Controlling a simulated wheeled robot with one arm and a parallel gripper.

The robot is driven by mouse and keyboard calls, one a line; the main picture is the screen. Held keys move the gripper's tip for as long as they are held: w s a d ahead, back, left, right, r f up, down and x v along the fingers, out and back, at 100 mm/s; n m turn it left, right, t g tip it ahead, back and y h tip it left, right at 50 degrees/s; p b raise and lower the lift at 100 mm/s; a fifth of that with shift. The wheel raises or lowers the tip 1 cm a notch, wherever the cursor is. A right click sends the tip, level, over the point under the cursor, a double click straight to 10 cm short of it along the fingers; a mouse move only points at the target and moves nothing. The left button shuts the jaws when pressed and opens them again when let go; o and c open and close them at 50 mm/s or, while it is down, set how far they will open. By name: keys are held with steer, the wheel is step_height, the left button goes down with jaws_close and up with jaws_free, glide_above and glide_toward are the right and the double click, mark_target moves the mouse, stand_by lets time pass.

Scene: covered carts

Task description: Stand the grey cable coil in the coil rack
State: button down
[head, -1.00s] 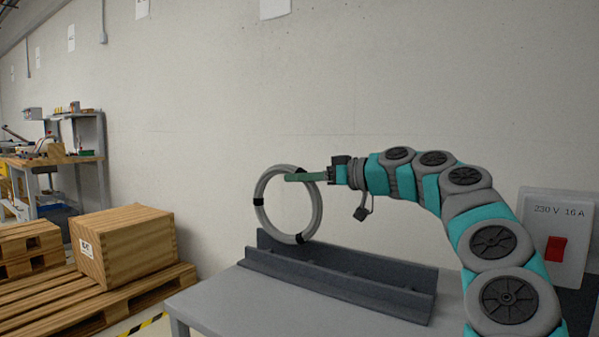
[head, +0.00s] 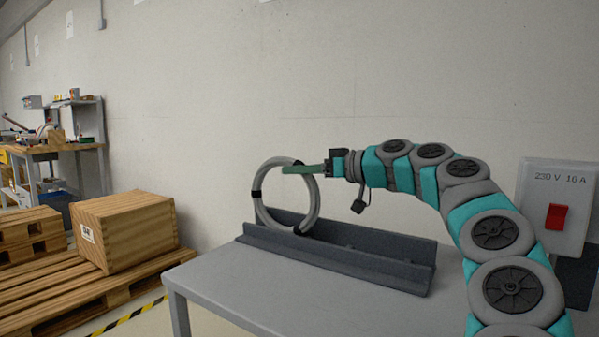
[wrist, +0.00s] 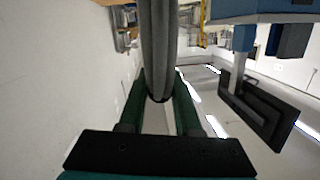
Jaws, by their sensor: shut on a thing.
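The grey cable coil (head: 312,208), a ring with black bands, stands upright at the left end of the coil rack (head: 350,268). Its lower edge overlaps the rack's channel in the head view; I cannot tell whether it touches the bottom. My gripper (head: 290,169) is shut on the coil's upper right side. In the wrist view the coil (wrist: 158,45) runs between the two green fingers of my gripper (wrist: 160,92). The rack is a long dark grey trough on a grey table (head: 225,300).
A grey box with a red switch (head: 557,217) is at the right. A wooden crate (head: 130,228) on pallets (head: 120,290) is at the left, and a workbench (head: 60,145) stands farther back. The table's front left is clear.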

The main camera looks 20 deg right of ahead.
mark_target(285, 156)
steer(key=shift+f, duration=0.1)
stand_by(0.3)
steer(key=c, duration=0.5)
jaws_free()
steer(key=shift+d+r, duration=0.15)
steer(key=shift+r, duration=1.6)
steer(key=s+a+b, duration=0.1)
steer(key=s, duration=0.4)
steer(key=s+a+r, duration=0.1)
steer(key=s, duration=0.4)
steer(key=s+a+b, duration=0.1)
steer(key=s, duration=0.4)
steer(key=shift+s+a+r+b, duration=0.25)
steer(key=shift+s+a+b, duration=0.05)
steer(key=shift+a+b, duration=0.1)
